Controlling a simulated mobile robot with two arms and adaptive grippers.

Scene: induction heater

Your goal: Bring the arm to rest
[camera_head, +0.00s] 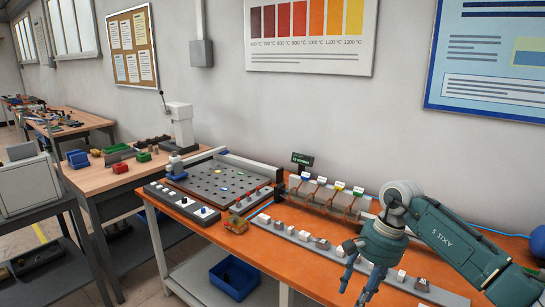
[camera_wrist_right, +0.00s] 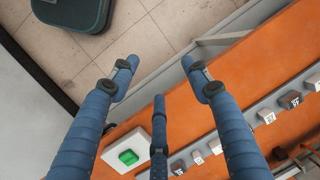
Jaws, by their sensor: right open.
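My right arm comes in from the right in the head view. Its gripper (camera_head: 362,275) hangs with blue fingers pointing down over the front part of the orange bench (camera_head: 262,252). In the right wrist view the gripper (camera_wrist_right: 160,75) has its fingers spread wide, with nothing between them. Below the fingers in that view are the bench's front edge and the tiled floor. My left gripper is in neither view.
A row of small labelled blocks on a grey strip (camera_head: 293,231) runs along the bench beside the gripper. A white box with a green button (camera_wrist_right: 129,157) sits near the fingers. A perforated plate (camera_head: 218,184) lies farther left. A blue bin (camera_head: 234,278) is under the bench.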

